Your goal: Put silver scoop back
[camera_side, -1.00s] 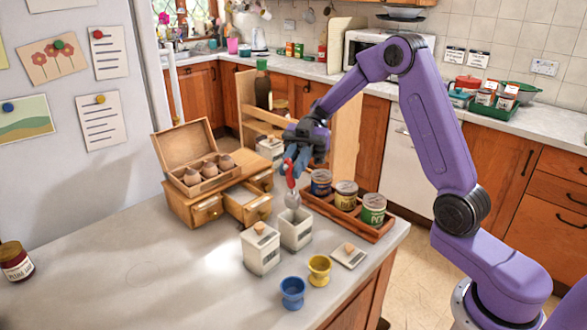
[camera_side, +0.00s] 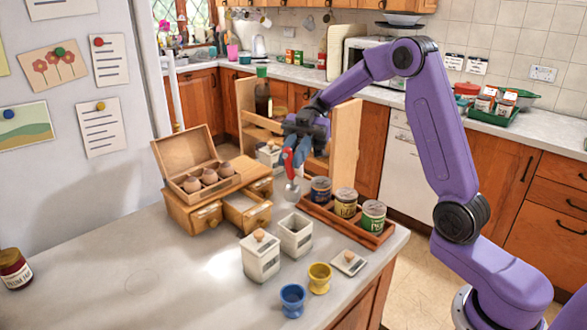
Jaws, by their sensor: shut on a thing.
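My gripper (camera_side: 293,153) is shut on the red handle of the silver scoop (camera_side: 292,191). The scoop hangs bowl down in the air, behind the open white canister (camera_side: 296,236) in the picture and apart from it. A small wooden chest (camera_side: 196,214) stands to the left with a front drawer (camera_side: 246,211) pulled out. The drawer's inside looks pale, and its contents are too small to tell.
A wooden tray (camera_side: 335,221) with three tins is close on the right. A lidded white canister (camera_side: 261,259), a loose lid (camera_side: 348,262), a blue cup (camera_side: 292,300) and a yellow cup (camera_side: 319,278) stand in front.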

